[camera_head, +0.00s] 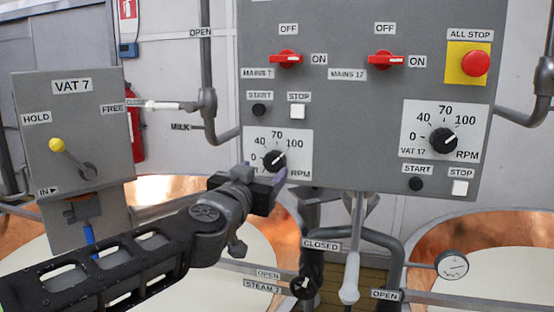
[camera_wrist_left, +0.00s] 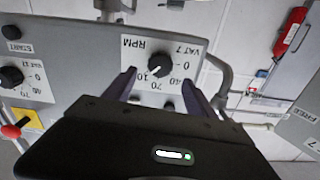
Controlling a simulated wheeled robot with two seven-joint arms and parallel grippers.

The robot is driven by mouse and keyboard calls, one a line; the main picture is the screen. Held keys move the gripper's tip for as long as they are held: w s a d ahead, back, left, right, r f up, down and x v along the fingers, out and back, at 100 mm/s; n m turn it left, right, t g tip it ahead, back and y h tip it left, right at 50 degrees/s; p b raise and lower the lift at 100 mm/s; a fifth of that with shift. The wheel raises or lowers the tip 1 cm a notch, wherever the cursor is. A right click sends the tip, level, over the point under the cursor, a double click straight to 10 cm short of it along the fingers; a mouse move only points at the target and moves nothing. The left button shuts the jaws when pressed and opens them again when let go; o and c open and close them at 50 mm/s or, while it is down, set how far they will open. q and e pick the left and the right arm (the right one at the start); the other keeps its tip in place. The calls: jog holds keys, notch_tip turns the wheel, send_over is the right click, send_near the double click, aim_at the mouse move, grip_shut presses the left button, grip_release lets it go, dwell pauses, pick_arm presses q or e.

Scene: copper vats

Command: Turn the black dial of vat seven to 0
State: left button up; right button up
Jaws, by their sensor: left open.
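The black dial of vat seven (camera_head: 273,160) sits on a white plate (camera_head: 250,137) marked 0, 40, 70, 100 and RPM, on the grey control box. Its pointer seems to point toward 100. My left gripper (camera_head: 268,182) is just below and in front of the dial in the head view, covering the plate's lower part. In the left wrist view the dial (camera_wrist_left: 160,66) lies beyond and between the two fingertips of the open gripper (camera_wrist_left: 161,82). The fingers appear apart from the dial; the exact gap is hard to tell. My right gripper is not in view.
Above the dial are a black START button (camera_head: 259,110), a white STOP button (camera_head: 298,112) and a red mains switch (camera_head: 286,59). The vat 17 dial (camera_head: 443,141) is to the right. A lever box marked VAT 7 (camera_head: 75,130) stands left. Pipes run below.

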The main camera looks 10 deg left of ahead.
aim_at(273, 162)
pick_arm(q)
jog(key=shift+s+m, duration=0.2)
jog(key=shift+m, duration=0.4)
jog(key=w, duration=0.7)
jog(key=shift+w+d, duration=0.25)
jog(key=shift+w, duration=0.15)
jog(key=shift+c, duration=0.6)
jog(key=c, duration=1.3)
